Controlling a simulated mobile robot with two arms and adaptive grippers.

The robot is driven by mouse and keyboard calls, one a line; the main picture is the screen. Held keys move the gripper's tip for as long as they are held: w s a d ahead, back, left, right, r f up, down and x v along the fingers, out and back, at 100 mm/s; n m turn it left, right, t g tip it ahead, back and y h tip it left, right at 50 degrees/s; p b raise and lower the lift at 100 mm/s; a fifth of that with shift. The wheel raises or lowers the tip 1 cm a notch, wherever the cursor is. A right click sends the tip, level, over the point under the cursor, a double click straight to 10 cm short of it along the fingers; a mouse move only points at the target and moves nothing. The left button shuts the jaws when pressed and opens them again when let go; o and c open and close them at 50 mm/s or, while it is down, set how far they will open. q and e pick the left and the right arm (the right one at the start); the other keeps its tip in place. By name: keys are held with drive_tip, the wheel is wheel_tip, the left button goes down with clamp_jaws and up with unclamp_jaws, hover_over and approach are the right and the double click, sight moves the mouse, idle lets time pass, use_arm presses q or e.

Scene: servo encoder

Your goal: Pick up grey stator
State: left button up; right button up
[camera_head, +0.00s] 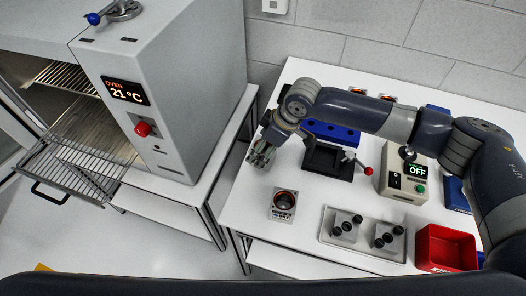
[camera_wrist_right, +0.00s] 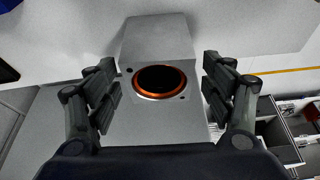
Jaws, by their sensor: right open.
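The grey stator (camera_head: 284,213) is a square block with a round dark opening, standing upright near the table's left edge in the head view. In the right wrist view the grey stator (camera_wrist_right: 158,38) shows an orange ring around the dark opening. My right gripper (camera_head: 262,157) is open and empty, up and left of the stator in the head view. In the right wrist view the fingers of my right gripper (camera_wrist_right: 160,88) appear on either side of the stator, with gaps and no visible contact. My left gripper is not in view.
A black fixture (camera_head: 325,172) with a red-knobbed lever, a blue rack (camera_head: 338,134), a control box (camera_head: 404,183) reading OFF, a tray (camera_head: 333,238) of metal parts and a red bin (camera_head: 446,248) share the table. An oven (camera_head: 172,100) stands left. Table around the stator is clear.

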drive_tip(key=shift+f, duration=0.1)
drive_tip(key=shift+c, duration=0.8)
drive_tip(key=c, duration=1.4)
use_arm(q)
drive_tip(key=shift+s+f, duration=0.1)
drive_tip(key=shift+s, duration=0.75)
use_arm(e)
drive_tip(key=shift+w, duration=0.1)
drive_tip(key=shift+c, duration=0.4)
